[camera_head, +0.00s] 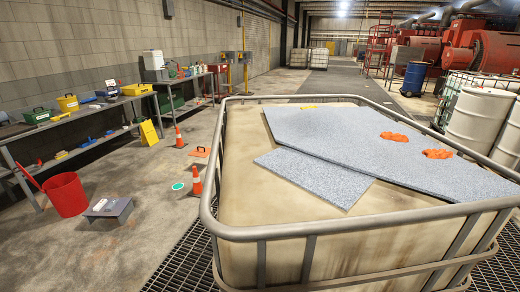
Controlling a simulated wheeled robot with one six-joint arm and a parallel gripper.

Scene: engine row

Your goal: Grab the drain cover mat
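No single thing is clearly marked as the drain cover mat. A small flat orange piece with a dark part on top (199,153) lies on the floor between two traffic cones and could be it. A large speckled grey-blue sheet (340,128) and a smaller one (312,177) lie flat on the pale tank top, the large one partly over the small one; these are also mat-like. A green disc with a pale rim (178,186) lies on the floor. My gripper is not in view.
The caged tank (240,190), with a raised metal rail, fills the near right. Orange cones (196,181) (179,139), a yellow floor sign (149,133), a red bucket (66,194) and a grey step (108,209) stand left. Open floor lies between.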

